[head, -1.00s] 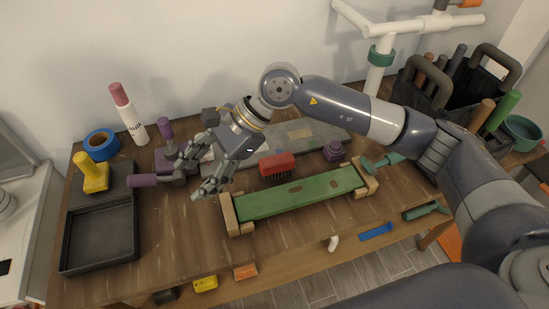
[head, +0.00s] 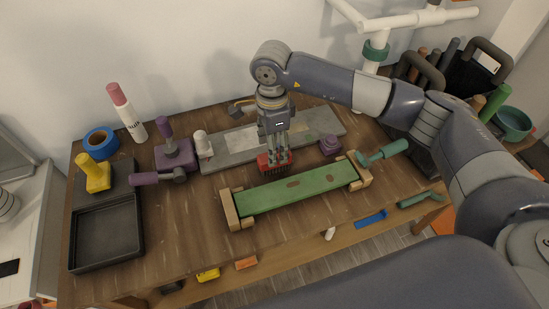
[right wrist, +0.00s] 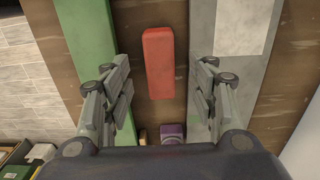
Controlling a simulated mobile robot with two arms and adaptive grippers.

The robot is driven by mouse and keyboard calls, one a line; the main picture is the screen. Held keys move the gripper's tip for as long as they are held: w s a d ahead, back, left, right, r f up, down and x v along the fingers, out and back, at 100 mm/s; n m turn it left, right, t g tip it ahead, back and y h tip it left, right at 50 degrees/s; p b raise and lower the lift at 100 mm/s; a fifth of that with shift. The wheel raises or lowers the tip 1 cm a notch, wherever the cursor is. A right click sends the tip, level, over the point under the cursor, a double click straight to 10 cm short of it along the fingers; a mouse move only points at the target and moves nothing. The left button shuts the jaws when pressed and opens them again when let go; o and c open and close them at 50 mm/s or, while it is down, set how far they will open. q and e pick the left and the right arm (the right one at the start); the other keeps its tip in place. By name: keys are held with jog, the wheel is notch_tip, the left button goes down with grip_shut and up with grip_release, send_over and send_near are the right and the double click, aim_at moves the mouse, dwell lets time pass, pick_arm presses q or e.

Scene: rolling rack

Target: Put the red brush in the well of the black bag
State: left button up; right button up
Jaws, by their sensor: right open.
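The red brush (head: 265,163) lies on the workbench between the green board and the grey slab, bristles down. In the right wrist view its red top (right wrist: 158,62) lies between my finger pairs. My right gripper (head: 276,154) is open, pointing down, with its fingers over the brush; I cannot tell whether they touch it. The black bag (head: 467,85) stands at the right end of the bench, with several tool handles upright in it. My right arm hides part of the bag and its well. My left gripper is not in view.
The green board (head: 300,191) on wooden blocks lies just in front of the brush. The grey slab (head: 230,147) lies behind it. A purple block (head: 331,145), a teal-handled tool (head: 385,152) and a white pipe stand (head: 374,65) are to the right.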

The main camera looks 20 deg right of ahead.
jog(key=shift+f+p, duration=0.35)
jog(key=shift+p, duration=0.05)
jog(key=f, duration=0.1)
jog(key=f+p, duration=0.1)
jog(key=f, duration=0.1)
jog(key=shift+d+f+p, duration=0.2)
jog(key=shift+d+p, duration=0.05)
jog(key=shift+p, duration=0.15)
jog(key=shift+f, duration=0.45)
jog(key=shift+f+b, duration=0.25)
jog(key=shift+b, duration=0.25)
grip_shut()
